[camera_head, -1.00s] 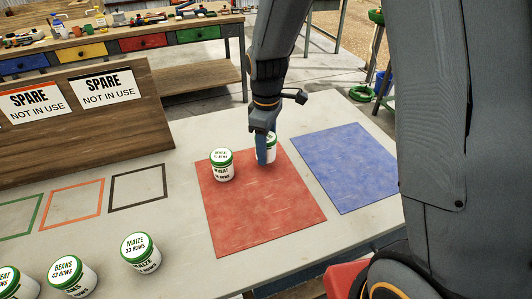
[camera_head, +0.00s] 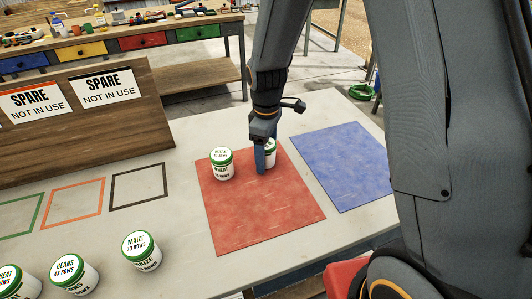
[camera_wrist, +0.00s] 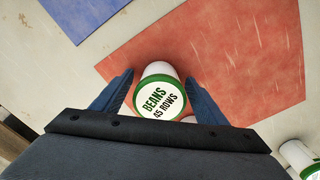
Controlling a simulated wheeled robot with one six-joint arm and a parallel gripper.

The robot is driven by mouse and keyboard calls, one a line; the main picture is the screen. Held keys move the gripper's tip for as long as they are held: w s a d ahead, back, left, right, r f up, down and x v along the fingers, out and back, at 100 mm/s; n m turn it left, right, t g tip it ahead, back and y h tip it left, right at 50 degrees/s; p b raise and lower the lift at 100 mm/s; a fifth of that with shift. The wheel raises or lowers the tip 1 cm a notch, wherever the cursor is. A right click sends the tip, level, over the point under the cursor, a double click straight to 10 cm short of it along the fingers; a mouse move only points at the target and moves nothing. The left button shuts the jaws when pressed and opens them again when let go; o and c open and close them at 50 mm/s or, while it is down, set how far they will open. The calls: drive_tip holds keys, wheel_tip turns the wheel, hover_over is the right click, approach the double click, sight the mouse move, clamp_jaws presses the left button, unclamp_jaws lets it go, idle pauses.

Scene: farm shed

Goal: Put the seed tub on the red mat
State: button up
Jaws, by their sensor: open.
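A white seed tub with a green-rimmed lid (camera_head: 271,152) is at the back edge of the red mat (camera_head: 265,205), partly hidden behind my gripper (camera_head: 262,160). In the wrist view the same tub (camera_wrist: 160,100) reads "BEANS 45 ROWS" and stands between my gripper's (camera_wrist: 160,95) two open fingers. The fingers are on either side of it; whether they touch it I cannot tell. Its base is hidden in the head view. Another tub, labelled wheat (camera_head: 222,165), stands upright on the mat's back left part.
A blue mat (camera_head: 343,165) lies to the right, empty. Maize (camera_head: 141,250) and beans (camera_head: 73,273) tubs and a partly cut-off wheat tub (camera_head: 8,283) stand at the front left. Empty outlined squares (camera_head: 138,187) lie before a wooden board (camera_head: 95,135). The red mat's front is clear.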

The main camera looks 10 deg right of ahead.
drive_tip(key=shift+r, duration=0.1)
wheel_tip(320, 180, up, 12)
drive_tip(key=shift+f+b, duration=0.15)
drive_tip(key=shift+b, duration=1.05)
drive_tip(key=s+d+f+m, duration=0.2)
drive_tip(key=s+d+m, duration=0.3)
drive_tip(key=s+m, duration=0.1)
drive_tip(key=s+d+f+m, duration=0.3)
drive_tip(key=s+d+m, duration=0.2)
drive_tip(key=s, duration=0.3)
drive_tip(key=shift+m+t, duration=0.4)
drive_tip(key=shift+m, duration=0.2)
drive_tip(key=shift+s, duration=0.1)
